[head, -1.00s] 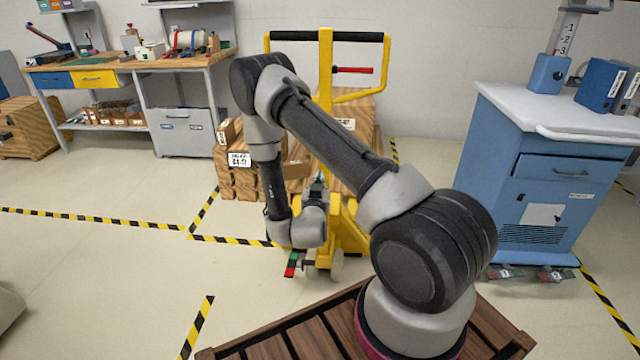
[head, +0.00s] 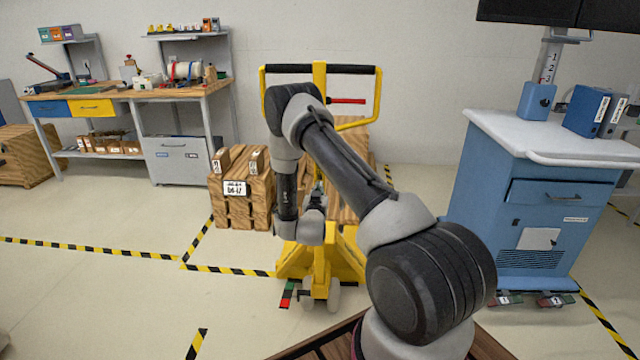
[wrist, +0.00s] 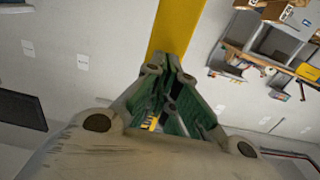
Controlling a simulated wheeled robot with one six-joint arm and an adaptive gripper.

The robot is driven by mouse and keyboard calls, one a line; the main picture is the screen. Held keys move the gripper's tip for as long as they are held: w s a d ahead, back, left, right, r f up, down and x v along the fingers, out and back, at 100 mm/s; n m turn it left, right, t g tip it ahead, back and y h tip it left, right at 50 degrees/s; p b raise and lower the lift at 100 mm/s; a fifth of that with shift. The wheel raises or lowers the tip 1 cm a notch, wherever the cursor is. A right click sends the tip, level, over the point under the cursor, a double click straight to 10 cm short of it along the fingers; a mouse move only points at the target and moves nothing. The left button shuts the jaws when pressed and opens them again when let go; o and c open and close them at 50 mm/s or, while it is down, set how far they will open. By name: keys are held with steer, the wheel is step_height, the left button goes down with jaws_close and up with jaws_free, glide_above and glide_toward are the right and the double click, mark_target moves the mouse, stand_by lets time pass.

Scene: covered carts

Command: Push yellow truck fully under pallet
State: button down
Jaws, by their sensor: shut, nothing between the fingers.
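The yellow truck (head: 349,253) stands ahead of me, with an upright mast, a wide black-topped handle (head: 320,69) and small wheels near the floor. Behind it are wooden boxes and boards (head: 346,200); the pallet under them is mostly hidden by the truck and my arm, so how far the truck reaches under it cannot be told. My gripper (wrist: 172,60) is shut and empty, its fingertips in front of a yellow upright (wrist: 178,28) in the wrist view. Whether they touch it is unclear. In the head view my arm hides most of the contact area.
A stack of wooden crates (head: 243,200) stands just left of the truck. A blue cabinet (head: 535,190) is on the right, and a workbench (head: 125,92) at the back left. Yellow-black floor tape (head: 90,248) marks the floor. The floor at left is open.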

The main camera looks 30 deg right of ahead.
steer(key=x, duration=1.2)
steer(key=shift+w+d, duration=0.2)
steer(key=shift+w, duration=0.1)
stand_by(0.5)
steer(key=x, duration=1.4)
stand_by(1.0)
steer(key=shift+d, duration=0.1)
